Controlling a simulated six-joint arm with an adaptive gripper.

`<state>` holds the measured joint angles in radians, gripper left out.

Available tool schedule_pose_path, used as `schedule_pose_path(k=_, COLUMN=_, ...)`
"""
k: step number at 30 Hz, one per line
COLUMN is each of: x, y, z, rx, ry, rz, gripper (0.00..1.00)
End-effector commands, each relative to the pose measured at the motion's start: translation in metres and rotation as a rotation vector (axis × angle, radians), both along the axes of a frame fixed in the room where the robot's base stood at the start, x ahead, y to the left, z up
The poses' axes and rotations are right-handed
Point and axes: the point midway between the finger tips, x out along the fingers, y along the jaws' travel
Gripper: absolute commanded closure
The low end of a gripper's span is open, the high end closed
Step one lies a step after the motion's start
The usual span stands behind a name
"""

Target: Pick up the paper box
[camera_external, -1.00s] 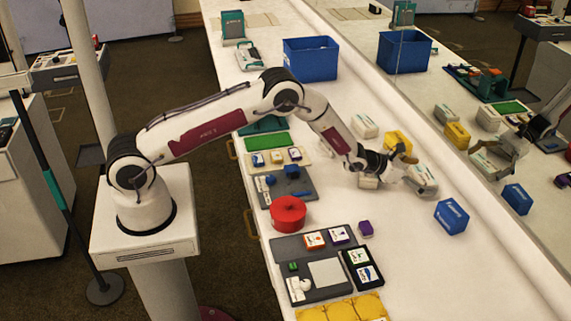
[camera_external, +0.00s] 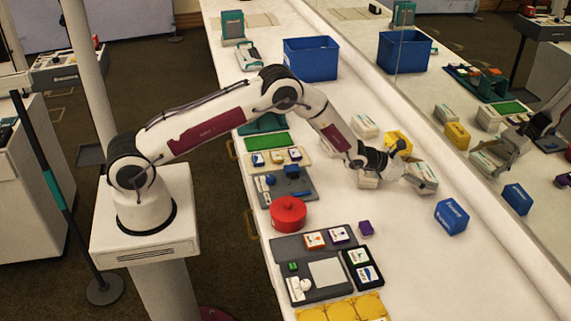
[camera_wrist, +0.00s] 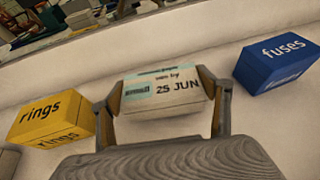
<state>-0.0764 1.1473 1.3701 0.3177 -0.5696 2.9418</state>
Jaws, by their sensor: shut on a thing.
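A white paper box (camera_wrist: 165,93) with a teal patch and the print "25 JUN" sits between the two fingers of my gripper (camera_wrist: 164,108) in the wrist view. The fingers are shut on its left and right sides. In the external view the same box (camera_external: 423,178) is at the end of my gripper (camera_external: 407,166), on the right part of the white counter. The gripper partly covers it there. I cannot tell whether its underside touches the counter.
A yellow "rings" box (camera_wrist: 53,118) stands left of the held box and a blue "fuses" box (camera_wrist: 277,62) right of it. Another white box (camera_external: 365,126) stands farther back. A mirror-like panel (camera_external: 480,110) runs along the counter's right side. A red round pot (camera_external: 288,213) stands nearer the left edge.

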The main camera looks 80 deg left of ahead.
Motion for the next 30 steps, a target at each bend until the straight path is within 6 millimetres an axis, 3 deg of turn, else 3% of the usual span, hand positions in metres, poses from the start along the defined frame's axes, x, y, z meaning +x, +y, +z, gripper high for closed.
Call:
schedule_pose_path(k=18, x=0.001, y=0.0, z=0.076, rx=0.0, ry=-0.005, rz=0.0, gripper=0.54)
schedule_pose_path(k=30, x=0.001, y=0.0, z=0.092, rx=0.001, ry=-0.003, rz=0.0, gripper=0.54)
